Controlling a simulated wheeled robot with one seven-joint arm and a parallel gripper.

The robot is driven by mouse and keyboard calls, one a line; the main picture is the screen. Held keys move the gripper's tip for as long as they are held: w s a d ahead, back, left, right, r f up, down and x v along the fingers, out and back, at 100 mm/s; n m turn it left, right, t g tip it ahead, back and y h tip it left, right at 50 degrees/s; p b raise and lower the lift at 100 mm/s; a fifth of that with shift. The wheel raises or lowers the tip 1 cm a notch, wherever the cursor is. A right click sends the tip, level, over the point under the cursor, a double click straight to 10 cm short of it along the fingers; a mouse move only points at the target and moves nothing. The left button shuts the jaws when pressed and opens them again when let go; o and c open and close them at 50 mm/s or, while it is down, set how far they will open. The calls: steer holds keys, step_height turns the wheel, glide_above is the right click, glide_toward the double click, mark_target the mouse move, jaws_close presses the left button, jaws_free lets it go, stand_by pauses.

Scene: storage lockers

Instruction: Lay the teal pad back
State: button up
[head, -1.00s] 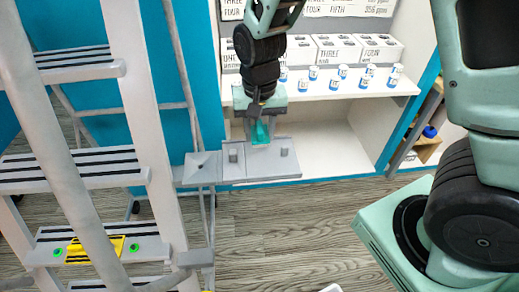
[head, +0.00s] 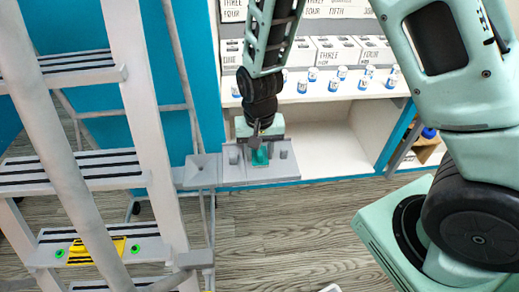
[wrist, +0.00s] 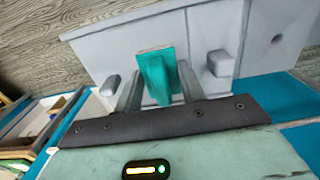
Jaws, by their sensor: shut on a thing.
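The teal pad (head: 260,156) is between the fingers of my gripper (head: 258,150), at the grey ledge (head: 232,178) in front of the white shelf unit. In the wrist view the teal pad (wrist: 157,72) stands between the two grey fingers of my gripper (wrist: 160,88), which is shut on it. The grey ledge (wrist: 105,48) lies beyond and below, with a small grey block on each side of the pad. I cannot tell whether the pad touches the ledge. Part of the pad is hidden by the gripper.
A grey stepladder (head: 140,100) stands at the left, with a yellow object (head: 97,250) on a low step. White boxes (head: 335,48) and small blue-and-white bottles (head: 342,72) stand on the shelf (head: 330,92). The compartment below is empty.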

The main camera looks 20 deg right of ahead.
steer(key=o, duration=0.9)
steer(key=shift+f, duration=0.1)
steer(key=shift+o, duration=0.2)
